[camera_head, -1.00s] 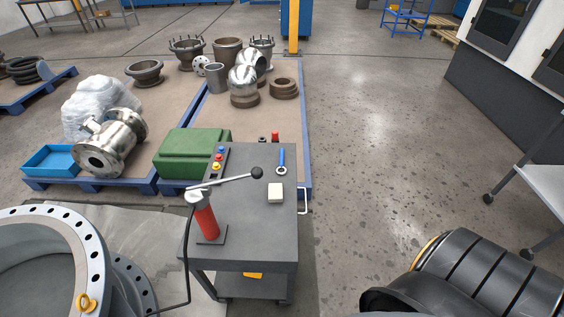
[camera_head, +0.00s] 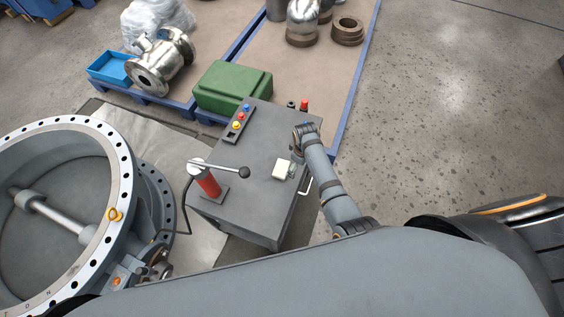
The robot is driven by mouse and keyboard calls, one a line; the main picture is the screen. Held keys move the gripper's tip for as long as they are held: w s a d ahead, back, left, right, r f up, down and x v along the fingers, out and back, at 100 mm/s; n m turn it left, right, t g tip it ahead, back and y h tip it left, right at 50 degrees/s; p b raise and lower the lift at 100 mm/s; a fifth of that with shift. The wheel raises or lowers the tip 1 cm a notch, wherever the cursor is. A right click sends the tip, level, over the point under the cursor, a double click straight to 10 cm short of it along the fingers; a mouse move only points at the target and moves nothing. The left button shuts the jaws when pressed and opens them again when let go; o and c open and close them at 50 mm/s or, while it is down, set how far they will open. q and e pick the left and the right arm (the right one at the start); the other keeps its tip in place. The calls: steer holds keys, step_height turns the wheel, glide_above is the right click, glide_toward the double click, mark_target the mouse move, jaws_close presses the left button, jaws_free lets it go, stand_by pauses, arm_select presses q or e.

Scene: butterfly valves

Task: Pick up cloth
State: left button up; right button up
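The cloth (camera_head: 281,169) is a small white folded pad lying on the top of the dark grey cart (camera_head: 262,210), near its right edge. My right arm reaches over the cart from the lower right and bends down at its far end. My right gripper (camera_head: 294,163) is at the right side of the cloth, very close to it. The gripper is small and mostly covered by the arm, so I cannot tell its fingers' state or whether they touch the cloth. My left gripper is not in view.
A red pump with a black-knobbed lever (camera_head: 207,181) stands left of the cloth. A button panel (camera_head: 239,123) and a green case (camera_head: 232,86) are beyond. A large valve flange (camera_head: 122,170) fills the left. Floor at right is clear.

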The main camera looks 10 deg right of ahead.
steer(key=w+a+r+n+g, duration=0.1)
steer(key=w+a+n, duration=0.3)
steer(key=w+a, duration=0.15)
steer(key=b, duration=0.6)
glide_above(283, 168)
steer(key=f, duration=0.5)
steer(key=shift+s+a+f, duration=0.2)
steer(key=shift+a+f, duration=0.05)
steer(key=shift+f, duration=0.05)
steer(key=f+b, duration=0.1)
steer(key=b, duration=0.1)
steer(key=f+b, duration=0.4)
steer(key=b, duration=0.1)
steer(key=shift+w+d+f, duration=0.15)
steer(key=shift+d+f, duration=0.05)
steer(key=shift+d, duration=0.1)
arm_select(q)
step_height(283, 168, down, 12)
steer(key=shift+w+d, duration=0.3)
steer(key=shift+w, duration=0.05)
arm_select(e)
steer(key=shift+r, duration=0.2)
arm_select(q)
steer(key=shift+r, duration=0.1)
arm_select(e)
steer(key=shift+c, duration=0.3)
steer(key=c, duration=0.9)
